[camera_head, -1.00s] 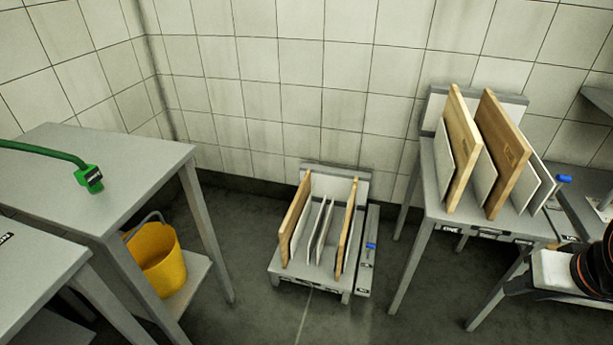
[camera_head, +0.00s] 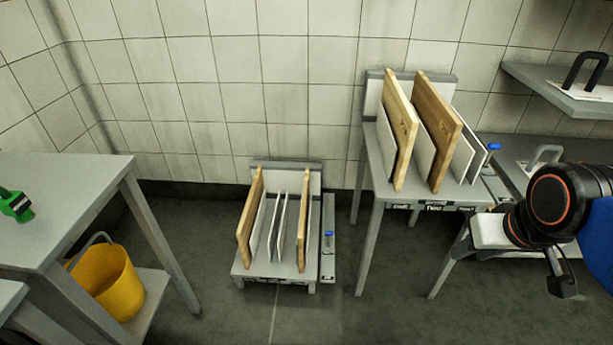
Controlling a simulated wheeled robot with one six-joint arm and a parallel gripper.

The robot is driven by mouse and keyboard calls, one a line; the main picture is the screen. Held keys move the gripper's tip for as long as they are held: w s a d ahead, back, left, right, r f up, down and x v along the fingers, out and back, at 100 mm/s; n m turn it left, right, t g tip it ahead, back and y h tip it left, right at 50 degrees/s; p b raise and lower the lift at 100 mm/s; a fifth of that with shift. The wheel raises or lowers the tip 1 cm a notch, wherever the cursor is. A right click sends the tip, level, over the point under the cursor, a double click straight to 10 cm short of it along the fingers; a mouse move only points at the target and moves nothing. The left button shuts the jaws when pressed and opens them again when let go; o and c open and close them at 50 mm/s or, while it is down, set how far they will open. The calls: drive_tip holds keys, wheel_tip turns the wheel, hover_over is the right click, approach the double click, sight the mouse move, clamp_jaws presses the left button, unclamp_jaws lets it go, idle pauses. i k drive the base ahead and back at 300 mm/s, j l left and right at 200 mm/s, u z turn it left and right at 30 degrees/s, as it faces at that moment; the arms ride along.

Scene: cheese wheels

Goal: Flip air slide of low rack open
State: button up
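The low rack (camera_head: 248,271) stands on the floor near the back wall, with wooden and pale boards upright in it. A narrow grey strip (camera_head: 328,265) with a small blue tab (camera_head: 329,234) runs along its right side; this looks like the air slide. The blue tab sits about midway along the strip; whether the slide is open or shut is too small to tell. My arm's dark, orange-ringed end part enters at the right edge, well to the right of the low rack.
A taller rack table (camera_head: 370,185) with upright boards and another blue tab (camera_head: 494,147) stands right of the low rack. A grey table (camera_head: 75,185) with a yellow bucket (camera_head: 108,284) beneath is at left. A wall shelf (camera_head: 560,96) is at upper right. Floor in front of the low rack is clear.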

sight(328, 232)
drive_tip(key=i+j, duration=0.85)
